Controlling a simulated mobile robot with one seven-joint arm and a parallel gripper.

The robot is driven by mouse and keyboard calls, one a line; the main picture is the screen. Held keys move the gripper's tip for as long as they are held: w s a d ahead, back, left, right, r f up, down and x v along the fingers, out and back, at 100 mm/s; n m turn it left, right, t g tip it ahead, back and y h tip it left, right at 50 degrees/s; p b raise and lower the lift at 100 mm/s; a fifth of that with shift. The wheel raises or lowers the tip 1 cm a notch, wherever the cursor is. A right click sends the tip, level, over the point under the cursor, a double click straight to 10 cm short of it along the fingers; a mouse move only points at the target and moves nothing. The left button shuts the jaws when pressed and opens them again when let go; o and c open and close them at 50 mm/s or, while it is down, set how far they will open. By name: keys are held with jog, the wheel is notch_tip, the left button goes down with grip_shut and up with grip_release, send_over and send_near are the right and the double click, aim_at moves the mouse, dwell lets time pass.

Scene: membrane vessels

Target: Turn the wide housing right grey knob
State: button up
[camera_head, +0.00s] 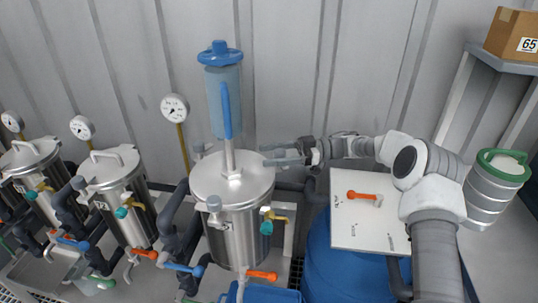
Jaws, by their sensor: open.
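The wide housing (240,232) is the large steel vessel in the middle of the head view, with a flat lid and a clear blue-capped column (224,100) rising from it. A grey knob (213,203) shows at the lid's front left, and another small grey piece (199,148) shows at its back left. I cannot make out a separate grey knob on the right side; my gripper may cover it. My gripper (272,156) is open and points left at the lid's back right edge. Whether it touches anything cannot be told.
A white panel with an orange lever (364,197) lies on a blue drum (345,265) under my arm. A teal knob (266,228) and yellow valve are on the housing's front right. Smaller steel vessels (115,190) and pipes stand left. A shelf with a box (515,35) is at right.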

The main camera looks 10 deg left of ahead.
jog(key=v, duration=1.1)
jog(key=shift+d, duration=0.15)
